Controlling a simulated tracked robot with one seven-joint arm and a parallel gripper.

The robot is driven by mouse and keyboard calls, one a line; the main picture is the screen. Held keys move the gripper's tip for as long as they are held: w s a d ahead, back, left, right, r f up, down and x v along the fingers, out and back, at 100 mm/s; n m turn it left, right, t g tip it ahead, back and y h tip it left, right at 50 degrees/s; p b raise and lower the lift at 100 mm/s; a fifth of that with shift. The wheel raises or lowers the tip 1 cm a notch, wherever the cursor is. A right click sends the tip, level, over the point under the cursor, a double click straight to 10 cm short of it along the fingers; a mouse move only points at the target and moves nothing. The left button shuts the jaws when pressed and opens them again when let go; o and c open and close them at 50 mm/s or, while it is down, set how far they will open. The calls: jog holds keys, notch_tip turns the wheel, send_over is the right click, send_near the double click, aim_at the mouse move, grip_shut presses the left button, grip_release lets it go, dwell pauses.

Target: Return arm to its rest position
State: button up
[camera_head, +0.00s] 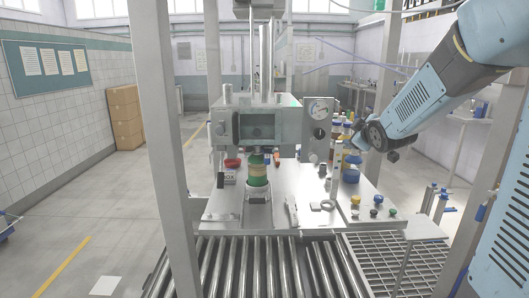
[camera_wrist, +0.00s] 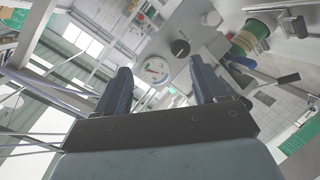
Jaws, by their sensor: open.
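My arm reaches in from the upper right of the head view. My gripper (camera_head: 357,141) is at its lower end, to the right of the machine's round gauge (camera_head: 319,109) and above the steel worktop (camera_head: 226,207). It is seen edge-on and partly hidden there. In the wrist view my gripper (camera_wrist: 160,66) shows two dark fingers spread wide apart with nothing held between them. The gauge (camera_wrist: 155,70) and a black knob (camera_wrist: 180,47) appear beyond the fingers, apart from them.
A green drum-like container (camera_head: 258,170) stands upright at the machine's front. Bottles (camera_head: 337,130) and a blue-topped container (camera_head: 351,174) stand close below my gripper. Steel posts (camera_head: 160,120) flank the station. A roller conveyor (camera_head: 270,265) runs in front. Open floor lies at the left.

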jog(key=s+a+f+m+g, duration=0.1)
jog(key=s+m+g, duration=0.3)
jog(key=s, duration=1.3)
jog(key=s+a+f+m+g, duration=0.2)
jog(key=s+m+g, duration=0.3)
jog(key=s, duration=1.2)
jog(key=shift+s+a+m, duration=0.3)
jog(key=shift+a+m, duration=0.6)
